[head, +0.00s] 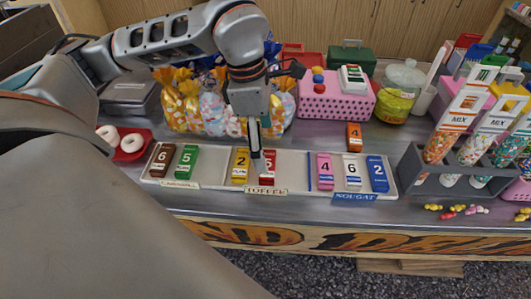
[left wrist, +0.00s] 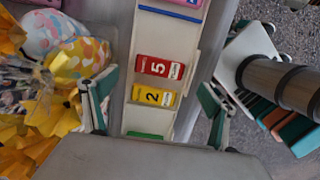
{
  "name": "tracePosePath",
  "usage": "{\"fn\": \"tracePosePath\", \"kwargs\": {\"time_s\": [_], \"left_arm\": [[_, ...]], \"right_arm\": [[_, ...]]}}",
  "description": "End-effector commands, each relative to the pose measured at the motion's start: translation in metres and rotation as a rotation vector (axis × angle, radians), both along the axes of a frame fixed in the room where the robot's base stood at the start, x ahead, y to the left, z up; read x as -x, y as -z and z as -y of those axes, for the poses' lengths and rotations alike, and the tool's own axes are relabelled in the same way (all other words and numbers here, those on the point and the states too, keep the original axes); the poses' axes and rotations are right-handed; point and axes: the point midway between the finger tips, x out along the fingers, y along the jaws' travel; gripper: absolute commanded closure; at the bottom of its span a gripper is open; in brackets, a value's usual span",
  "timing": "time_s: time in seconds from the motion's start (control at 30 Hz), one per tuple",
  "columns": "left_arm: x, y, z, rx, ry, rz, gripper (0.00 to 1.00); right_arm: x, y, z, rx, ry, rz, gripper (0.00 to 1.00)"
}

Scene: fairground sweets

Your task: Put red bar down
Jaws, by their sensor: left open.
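The red bar (head: 268,172), marked 5, lies on the white tray (head: 212,172) behind the TOFFEE label (head: 266,191). It is just right of the yellow bar (head: 240,164), marked 2. In the left wrist view the red bar (left wrist: 160,67) and yellow bar (left wrist: 153,97) lie side by side with a small gap. My left gripper (head: 256,152) is above the red bar and hides part of it in the head view. My right gripper is not in view.
Brown and green bars (head: 187,161) lie on the tray's left; pink, white and blue bars (head: 352,171) lie on its right. An orange bar (head: 354,137) stands behind the tray. Sweet bags (head: 180,100) stand behind my arm. A grey tube rack (head: 430,181) is at right.

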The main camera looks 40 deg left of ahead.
Motion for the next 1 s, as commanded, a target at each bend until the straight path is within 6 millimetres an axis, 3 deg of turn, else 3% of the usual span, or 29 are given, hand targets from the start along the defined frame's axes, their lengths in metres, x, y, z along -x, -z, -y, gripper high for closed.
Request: {"fn": "tracePosePath", "kwargs": {"time_s": [0.1, 0.33, 1.0], "left_arm": [[0.001, -0.027, -0.003, 0.000, -0.002, 0.006, 0.14], [0.004, -0.056, -0.007, 0.000, 0.000, 0.001, 0.14], [0.005, -0.062, -0.008, 0.000, 0.000, -0.001, 0.14]], "right_arm": [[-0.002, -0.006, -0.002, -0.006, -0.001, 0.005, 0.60], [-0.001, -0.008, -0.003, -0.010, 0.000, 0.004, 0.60], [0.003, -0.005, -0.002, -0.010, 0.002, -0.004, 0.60]]}}
